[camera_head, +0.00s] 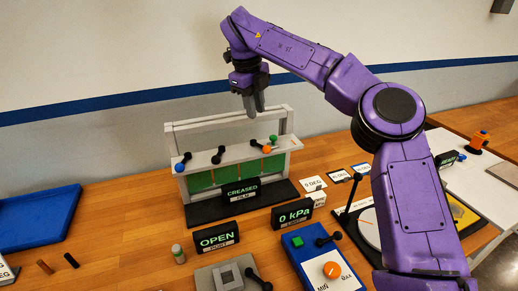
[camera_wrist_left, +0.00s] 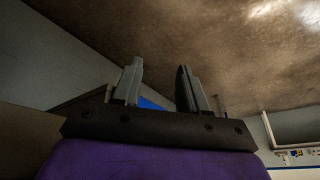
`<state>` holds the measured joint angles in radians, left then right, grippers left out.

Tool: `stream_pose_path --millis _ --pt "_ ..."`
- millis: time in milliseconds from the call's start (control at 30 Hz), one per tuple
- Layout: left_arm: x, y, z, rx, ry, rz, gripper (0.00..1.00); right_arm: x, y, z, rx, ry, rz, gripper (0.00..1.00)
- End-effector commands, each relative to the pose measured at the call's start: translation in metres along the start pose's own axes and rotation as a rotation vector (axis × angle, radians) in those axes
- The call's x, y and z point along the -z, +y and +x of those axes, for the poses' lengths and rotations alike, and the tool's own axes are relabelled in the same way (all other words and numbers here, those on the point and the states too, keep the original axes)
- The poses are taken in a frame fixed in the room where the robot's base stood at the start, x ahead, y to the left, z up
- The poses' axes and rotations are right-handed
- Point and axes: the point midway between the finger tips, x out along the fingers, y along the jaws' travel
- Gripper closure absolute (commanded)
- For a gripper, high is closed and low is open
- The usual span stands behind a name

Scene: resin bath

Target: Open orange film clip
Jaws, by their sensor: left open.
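The orange film clip (camera_head: 266,149) is a small lever with an orange knob on the white rack bar (camera_head: 235,151), right of its middle. A green-knobbed clip (camera_head: 274,138) is close to its right, a black clip (camera_head: 217,158) and a blue-knobbed clip (camera_head: 179,167) to its left. Green film (camera_head: 201,180) hangs below the bar. My right gripper (camera_head: 254,108) points down above the rack, apart from the orange clip; whether its fingers are parted is unclear. My left gripper (camera_wrist_left: 158,74) shows only in the left wrist view, open and empty.
A "CREASED" display (camera_head: 240,190) stands before the rack. An "OPEN" display (camera_head: 216,237), a "0 kPa" display (camera_head: 291,214) and a blue control box (camera_head: 308,262) are nearer. A blue tray (camera_head: 38,218) lies left. Bare wooden table separates tray and rack.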

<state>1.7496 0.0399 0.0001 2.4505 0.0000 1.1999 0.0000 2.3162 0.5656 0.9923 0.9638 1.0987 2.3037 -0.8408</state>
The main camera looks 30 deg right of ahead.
Motion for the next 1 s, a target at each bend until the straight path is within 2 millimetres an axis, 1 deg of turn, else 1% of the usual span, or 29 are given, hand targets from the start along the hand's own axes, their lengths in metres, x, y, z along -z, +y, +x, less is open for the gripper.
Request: stream_pose_path --millis 33,67,167,233,500,600,733,967,1000 --pt "-0.004 0.001 0.01 0.0 0.0 0.0 0.57 -0.001 0.003 0.011 0.0 0.0 -0.001 0.77" --pt "-0.004 0.001 0.011 0.0 0.0 0.0 0.57 -0.001 0.003 0.012 0.0 0.0 -0.002 0.77" --pt "-0.004 0.001 0.011 0.0 0.001 0.0 0.57 -0.001 0.003 0.019 -0.001 0.001 -0.004 0.77" --pt "-0.004 0.001 0.011 0.0 0.001 0.0 0.57 0.0 0.002 0.03 -0.002 0.003 -0.003 0.77" --pt "-0.003 0.001 0.007 0.0 0.001 0.0 0.57 0.001 0.002 0.088 -0.003 0.003 -0.002 0.77" --pt "-0.002 0.001 0.005 -0.001 0.001 0.0 0.57 0.001 0.002 0.103 -0.002 0.003 -0.001 0.77" --pt "-0.002 0.001 0.005 0.0 0.001 0.0 0.57 0.0 0.002 0.113 -0.001 0.0 0.0 0.77" --pt "-0.002 0.001 0.005 0.0 0.001 0.0 0.57 0.001 0.002 0.115 0.0 0.0 0.001 0.77" --pt "-0.002 0.001 0.005 0.0 0.001 0.0 0.57 0.001 0.002 0.115 0.0 0.0 0.001 0.83"
